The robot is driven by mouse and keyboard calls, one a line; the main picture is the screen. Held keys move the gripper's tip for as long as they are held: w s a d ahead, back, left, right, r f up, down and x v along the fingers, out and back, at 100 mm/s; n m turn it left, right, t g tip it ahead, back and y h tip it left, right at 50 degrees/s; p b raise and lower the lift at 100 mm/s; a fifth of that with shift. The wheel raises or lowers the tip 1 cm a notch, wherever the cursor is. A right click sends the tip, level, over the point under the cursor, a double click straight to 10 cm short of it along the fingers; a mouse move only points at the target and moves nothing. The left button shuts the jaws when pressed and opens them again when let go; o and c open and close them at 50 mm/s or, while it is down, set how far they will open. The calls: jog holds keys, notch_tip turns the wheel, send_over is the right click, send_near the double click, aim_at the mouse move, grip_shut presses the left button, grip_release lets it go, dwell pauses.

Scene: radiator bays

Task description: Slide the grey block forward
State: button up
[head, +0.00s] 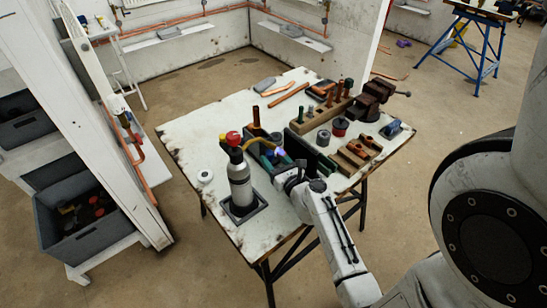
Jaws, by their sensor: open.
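A grey, flat-looking piece (265,84), the likeliest grey block, lies near the back edge of the white worktable (196,140). It is small in the picture, so its exact shape is hard to tell. My gripper (284,162) is over the front middle of the table, beside a grey-and-red bottle (240,180). The gripper is open; its fingertips are small and partly lost among dark tools. It is well apart from the grey piece. I cannot tell whether it touches anything near it.
A dark upright plate (302,148), a wooden rack (318,118) with upright tools, a vise (370,98) and a wooden tray (357,152) crowd the table's middle and right. Copper pieces (288,95) lie near the back. The table's left part is mostly clear. A grey crate (80,243) stands left.

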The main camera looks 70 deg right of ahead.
jog(key=shift+w+d, duration=0.2)
jog(key=shift+c, duration=0.4)
grip_shut()
